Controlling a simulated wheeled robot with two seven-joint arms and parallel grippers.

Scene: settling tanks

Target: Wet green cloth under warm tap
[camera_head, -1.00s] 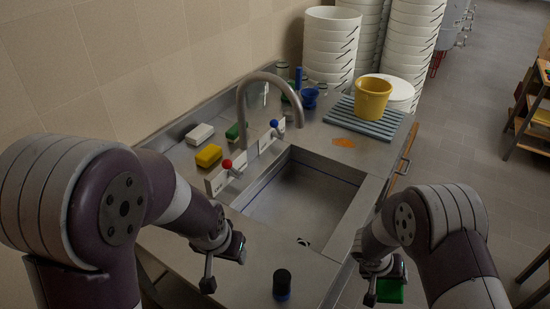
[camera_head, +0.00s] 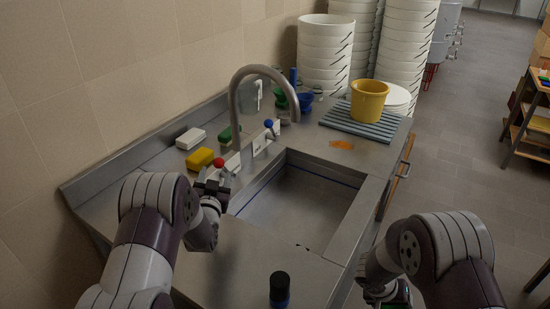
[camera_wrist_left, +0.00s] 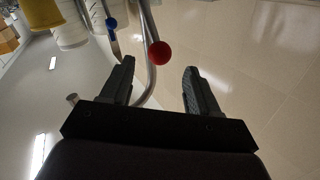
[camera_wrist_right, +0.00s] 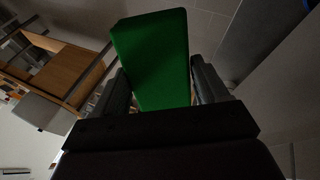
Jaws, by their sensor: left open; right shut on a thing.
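The green cloth (camera_wrist_right: 150,60) is a folded block held between the fingers of my right gripper (camera_wrist_right: 160,85). In the head view my right gripper (camera_head: 385,292) is at the bottom edge, right of the sink, and the cloth is mostly hidden there. The curved metal tap (camera_head: 262,70) arches over the sink basin (camera_head: 310,200). Its red knob (camera_head: 218,162) is at the basin's left and its blue knob (camera_head: 268,124) is further back. My left gripper (camera_head: 213,180) is open at the red knob. In the left wrist view the knob (camera_wrist_left: 159,52) appears between the open fingertips (camera_wrist_left: 160,68).
A yellow sponge (camera_head: 199,159) and a white block (camera_head: 190,138) lie left of the tap. A yellow bucket (camera_head: 368,101) stands on a ribbed rack behind the basin. A dark bottle (camera_head: 279,290) stands on the front counter. An orange stain (camera_head: 341,144) marks the counter.

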